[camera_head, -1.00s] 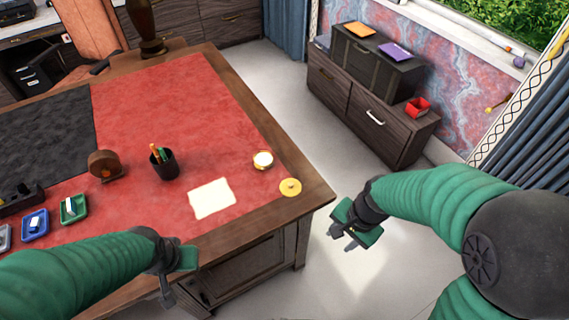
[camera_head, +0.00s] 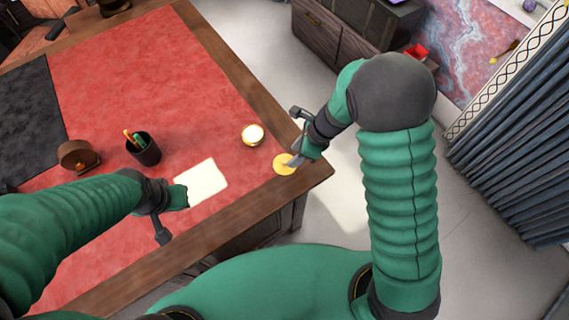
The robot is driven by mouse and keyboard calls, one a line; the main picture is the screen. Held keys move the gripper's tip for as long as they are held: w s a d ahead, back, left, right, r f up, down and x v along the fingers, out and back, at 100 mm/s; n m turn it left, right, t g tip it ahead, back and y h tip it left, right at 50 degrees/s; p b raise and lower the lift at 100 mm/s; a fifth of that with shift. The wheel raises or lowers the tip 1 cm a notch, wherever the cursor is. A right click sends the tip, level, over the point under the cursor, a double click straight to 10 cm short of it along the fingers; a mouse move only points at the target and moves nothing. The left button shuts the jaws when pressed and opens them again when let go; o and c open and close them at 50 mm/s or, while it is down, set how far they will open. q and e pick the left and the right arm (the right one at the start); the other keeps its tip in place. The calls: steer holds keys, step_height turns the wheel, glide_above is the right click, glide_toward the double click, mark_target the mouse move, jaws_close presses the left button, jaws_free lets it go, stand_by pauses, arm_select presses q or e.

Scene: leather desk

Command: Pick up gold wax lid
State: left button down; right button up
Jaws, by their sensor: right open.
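The gold wax lid (camera_head: 280,168) is a flat round gold disc lying on the desk near its right corner. My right gripper (camera_head: 296,138) is open at the lid, with one finger over the lid's right part and hiding some of it. I cannot tell whether that finger touches the lid. The other finger is farther back, beyond the desk edge. A round gold tin with a pale top (camera_head: 253,135) stands just behind and left of the lid. My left gripper (camera_head: 172,216) is over the front of the desk, away from the lid; its jaw opening is unclear.
A cream paper sheet (camera_head: 204,182) lies left of the lid on the red desk top (camera_head: 130,75). A dark pen cup (camera_head: 145,152) and a brown round object (camera_head: 77,156) stand farther left. A dark cabinet (camera_head: 335,38) is behind the desk.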

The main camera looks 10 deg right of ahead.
mark_target(285, 161)
steer(key=shift+w+x, duration=0.25)
steer(key=shift+x, duration=0.9)
steer(key=x, duration=0.3)
steer(key=shift+a+f+b, duration=0.2)
steer(key=shift+b, duration=0.1)
steer(key=shift+w+a+f, duration=0.1)
steer(key=shift+w+f, duration=0.15)
steer(key=shift+r, duration=0.1)
jaws_close()
